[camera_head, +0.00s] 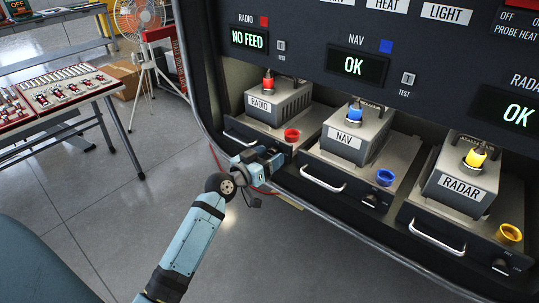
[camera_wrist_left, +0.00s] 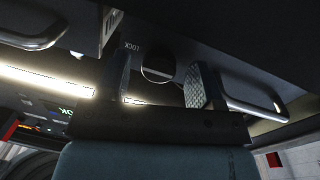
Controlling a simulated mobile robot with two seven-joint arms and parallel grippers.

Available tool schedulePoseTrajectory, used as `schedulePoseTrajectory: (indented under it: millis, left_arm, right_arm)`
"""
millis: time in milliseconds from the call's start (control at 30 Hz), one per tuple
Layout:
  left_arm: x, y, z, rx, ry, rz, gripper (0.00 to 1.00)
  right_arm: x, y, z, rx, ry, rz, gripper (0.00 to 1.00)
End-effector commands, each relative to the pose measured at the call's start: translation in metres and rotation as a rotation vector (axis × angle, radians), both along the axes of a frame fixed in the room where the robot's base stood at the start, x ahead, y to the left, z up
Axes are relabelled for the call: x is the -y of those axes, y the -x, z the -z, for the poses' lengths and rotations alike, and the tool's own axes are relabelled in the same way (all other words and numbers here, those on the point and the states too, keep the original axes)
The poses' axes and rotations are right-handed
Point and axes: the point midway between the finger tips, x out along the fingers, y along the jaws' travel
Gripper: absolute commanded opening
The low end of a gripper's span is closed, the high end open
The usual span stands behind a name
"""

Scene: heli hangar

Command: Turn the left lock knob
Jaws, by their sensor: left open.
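The left lock knob (camera_wrist_left: 157,69) is a round dark knob with a pale rim, under a LOCK label (camera_wrist_left: 133,46) in the left wrist view. My left gripper (camera_wrist_left: 162,84) is open, with one finger on each side of the knob in that picture. I cannot tell whether the fingers touch it. In the head view my left gripper (camera_head: 273,163) is at the front of the RADIO drawer (camera_head: 240,133), right of its handle. It hides the knob there. My right gripper is not in view.
The NAV drawer handle (camera_head: 322,180) is just right of my gripper. The RADIO unit (camera_head: 268,104) and red cap (camera_head: 292,135) sit above. A tool table (camera_head: 70,92) and fan (camera_head: 140,18) stand left. Open floor lies below the drawers.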

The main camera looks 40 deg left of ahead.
Motion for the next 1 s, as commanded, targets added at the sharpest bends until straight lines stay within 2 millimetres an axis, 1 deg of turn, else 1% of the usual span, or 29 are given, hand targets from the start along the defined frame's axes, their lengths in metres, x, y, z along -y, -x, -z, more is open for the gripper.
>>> schedulePoseTrajectory:
  millis: [100,333,367,400,567,800,1000]
  left_arm:
    - [0.0009,-0.0049,-0.0002,0.0,0.0,0.0,0.61]
    - [0.001,-0.0053,0.0002,0.0,0.0,0.0,0.61]
    - [0.0009,-0.0052,0.0002,0.0,0.0,0.0,0.58]
    - [0.0009,-0.0052,0.0001,0.0,0.0,0.0,0.49]
    - [0.0009,-0.0051,0.0001,0.0,0.0,0.0,0.12]
    - [0.0009,-0.005,-0.0001,-0.002,0.011,0.0,0.12]
    - [0.0008,-0.005,-0.0006,-0.006,0.076,0.0,0.12]
  right_arm:
    - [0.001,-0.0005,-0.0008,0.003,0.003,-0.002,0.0]
    - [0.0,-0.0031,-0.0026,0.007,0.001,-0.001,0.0]
    - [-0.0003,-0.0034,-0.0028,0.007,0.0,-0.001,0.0]
    - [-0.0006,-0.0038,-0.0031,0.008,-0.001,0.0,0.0]
    - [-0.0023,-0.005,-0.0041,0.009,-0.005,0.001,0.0]
    - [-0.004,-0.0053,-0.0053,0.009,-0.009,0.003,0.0]
    - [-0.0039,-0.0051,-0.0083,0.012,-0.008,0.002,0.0]
